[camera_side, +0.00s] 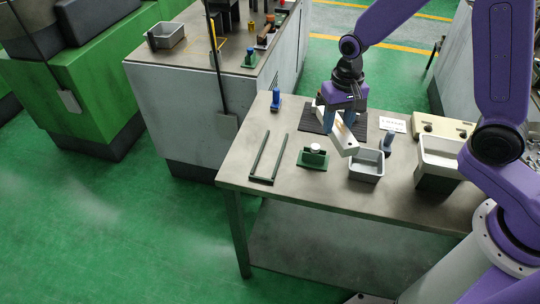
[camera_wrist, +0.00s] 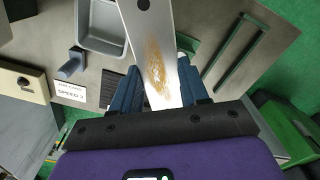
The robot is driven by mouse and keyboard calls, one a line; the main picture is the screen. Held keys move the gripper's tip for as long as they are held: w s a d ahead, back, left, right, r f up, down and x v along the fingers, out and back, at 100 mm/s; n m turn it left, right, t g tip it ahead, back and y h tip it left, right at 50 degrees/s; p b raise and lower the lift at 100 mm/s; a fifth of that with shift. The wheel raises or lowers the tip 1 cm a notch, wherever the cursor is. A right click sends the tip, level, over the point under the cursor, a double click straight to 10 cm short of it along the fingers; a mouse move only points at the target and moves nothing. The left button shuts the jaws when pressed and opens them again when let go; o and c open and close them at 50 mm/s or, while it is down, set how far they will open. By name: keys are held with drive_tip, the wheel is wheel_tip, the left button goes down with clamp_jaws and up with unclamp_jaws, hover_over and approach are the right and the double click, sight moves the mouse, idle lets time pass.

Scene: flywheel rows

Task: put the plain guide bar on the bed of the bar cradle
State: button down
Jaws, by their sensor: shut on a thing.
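A pale flat bar (camera_side: 347,142) hangs tilted in my gripper (camera_side: 340,117), above the table between the black mat and a grey bin. In the wrist view the bar (camera_wrist: 155,45) runs up the picture, with a brown patch on its face and a dark hole near the top edge. My gripper (camera_wrist: 158,82) is shut on it, with blue fingers on both sides. A dark green two-rail frame (camera_side: 259,155), which looks like the cradle, lies on the table left of the gripper. It also shows in the wrist view (camera_wrist: 236,52), apart from the bar.
A green block with a white round top (camera_side: 313,159) stands between the frame and a grey bin (camera_side: 367,178). A black mat (camera_side: 309,121), a blue knob (camera_side: 276,99), a card (camera_side: 393,124), a cream block (camera_side: 443,126) and a pale bin (camera_side: 437,160) are also there.

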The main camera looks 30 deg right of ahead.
drive_tip(key=a+m, duration=0.6)
drive_tip(key=a, duration=0.1)
drive_tip(key=w+a+f, duration=0.1)
drive_tip(key=w+f, duration=0.1)
drive_tip(key=w, duration=0.1)
drive_tip(key=w+a+f, duration=0.2)
drive_tip(key=w+f, duration=0.1)
drive_tip(key=w, duration=0.1)
drive_tip(key=w+a+f, duration=0.1)
drive_tip(key=w+f, duration=0.2)
drive_tip(key=w, duration=0.1)
drive_tip(key=shift+a+f, duration=0.2)
drive_tip(key=shift+w+a+f, duration=0.3)
drive_tip(key=shift+w+f, duration=0.35)
drive_tip(key=shift+f, duration=1.65)
drive_tip(key=shift+f, duration=0.15)
drive_tip(key=c, duration=0.6)
unclamp_jaws()
drive_tip(key=shift+o, duration=0.2)
